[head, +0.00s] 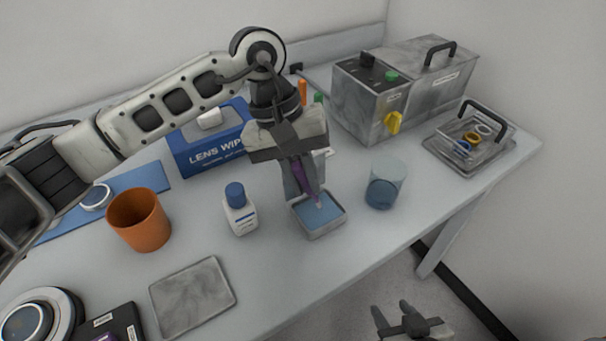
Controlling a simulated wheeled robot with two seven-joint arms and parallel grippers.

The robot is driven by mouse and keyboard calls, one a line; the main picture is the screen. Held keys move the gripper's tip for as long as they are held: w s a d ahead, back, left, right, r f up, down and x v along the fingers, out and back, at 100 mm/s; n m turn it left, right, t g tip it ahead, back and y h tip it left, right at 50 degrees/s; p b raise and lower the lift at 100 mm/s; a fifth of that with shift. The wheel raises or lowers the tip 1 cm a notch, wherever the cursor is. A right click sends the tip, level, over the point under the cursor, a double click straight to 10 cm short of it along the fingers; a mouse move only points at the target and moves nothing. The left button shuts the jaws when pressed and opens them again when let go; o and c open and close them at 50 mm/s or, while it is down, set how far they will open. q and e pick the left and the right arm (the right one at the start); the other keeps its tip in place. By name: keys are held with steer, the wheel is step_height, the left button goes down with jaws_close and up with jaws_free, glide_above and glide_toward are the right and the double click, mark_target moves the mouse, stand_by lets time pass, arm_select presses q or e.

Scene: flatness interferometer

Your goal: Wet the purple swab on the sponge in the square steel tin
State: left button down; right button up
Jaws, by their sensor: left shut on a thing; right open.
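My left gripper (302,190) is shut on the purple swab (306,186), with the swab pointing downward. The swab's pale tip is over the blue sponge (326,217) in the square steel tin (322,234). The tip looks at or just above the sponge; I cannot tell if it touches. The fingers hide part of the swab and the tin's back left corner. My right gripper (392,318) is open and empty at the bottom right, in front of the table.
A white bottle with a blue cap (241,218) stands left of the tin, and a glass with blue liquid (384,191) right of it. An orange cup (139,221), a blue lens wipes box (196,155), a grey plate (192,297) and a grey machine (365,105) are around.

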arm_select(q)
steer(key=shift+f+b, duration=0.5)
steer(key=shift+b, duration=0.15)
stand_by(0.4)
steer(key=shift+f+b, duration=0.25)
steer(key=shift+b, duration=0.35)
stand_by(2.2)
steer(key=shift+r+p, duration=0.7)
steer(key=shift+r, duration=2)
steer(key=shift+r+p, duration=0.3)
steer(key=shift+r, duration=0.7)
